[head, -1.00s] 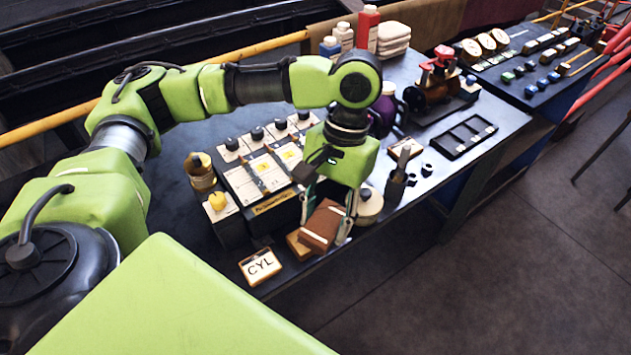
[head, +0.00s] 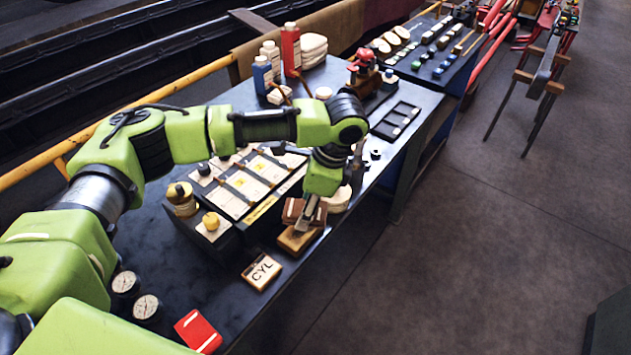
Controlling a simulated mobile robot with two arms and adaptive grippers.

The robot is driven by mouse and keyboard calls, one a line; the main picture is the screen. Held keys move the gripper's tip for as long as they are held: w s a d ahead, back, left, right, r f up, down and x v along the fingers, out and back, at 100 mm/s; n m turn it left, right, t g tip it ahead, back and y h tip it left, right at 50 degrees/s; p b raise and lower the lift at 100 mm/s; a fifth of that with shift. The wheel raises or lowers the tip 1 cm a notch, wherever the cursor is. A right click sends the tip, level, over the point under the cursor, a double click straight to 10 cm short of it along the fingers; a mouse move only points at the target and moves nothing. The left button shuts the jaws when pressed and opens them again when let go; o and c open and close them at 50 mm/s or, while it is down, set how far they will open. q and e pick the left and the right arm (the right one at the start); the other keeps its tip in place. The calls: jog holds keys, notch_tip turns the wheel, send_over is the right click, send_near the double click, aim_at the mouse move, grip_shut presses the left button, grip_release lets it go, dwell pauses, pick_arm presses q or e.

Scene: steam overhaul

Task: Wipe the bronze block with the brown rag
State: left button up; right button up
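The bronze block (head: 299,241) is a tan-gold block lying near the front edge of the dark table, behind and to the right of the CYL sign. The brown rag (head: 292,210) is a folded reddish-brown pad with a pale stripe. My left gripper (head: 311,212) reaches down from above and is shut on the rag. The rag is right over the block's far side; I cannot tell whether they touch. My gripper's fingers hide part of the rag and block. My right gripper is not in view.
Two gauges (head: 146,307) and a red item (head: 198,331) lie at front left. Bottles (head: 291,48) and white towels (head: 313,48) stand at the back.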

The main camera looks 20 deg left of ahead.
pick_arm(q)
jog(key=w+m+t, duration=0.1)
jog(key=w+m, duration=0.1)
jog(key=m, duration=0.1)
jog(key=w+f+m, duration=0.1)
jog(key=w+m, duration=0.1)
jog(key=m, duration=0.1)
jog(key=w+f+m+t, duration=0.1)
jog(key=w+m, duration=0.2)
jog(key=m, duration=0.1)
jog(key=shift+w+a+f+t+h+p, duration=0.1)
jog(key=shift+f+t+h+p, duration=0.05)
jog(key=shift+t+h+p, duration=0.2)
notch_tip(320, 180, down, 4)
jog(key=b, duration=0.4)
jog(key=shift+r, duration=0.25)
jog(key=shift+f+b, duration=0.6)
jog(key=shift+b, duration=0.05)
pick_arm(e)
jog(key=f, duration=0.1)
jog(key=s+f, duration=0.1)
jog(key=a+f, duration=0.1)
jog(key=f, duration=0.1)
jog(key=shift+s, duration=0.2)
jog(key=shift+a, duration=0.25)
pick_arm(q)
jog(key=shift+f, duration=0.1)
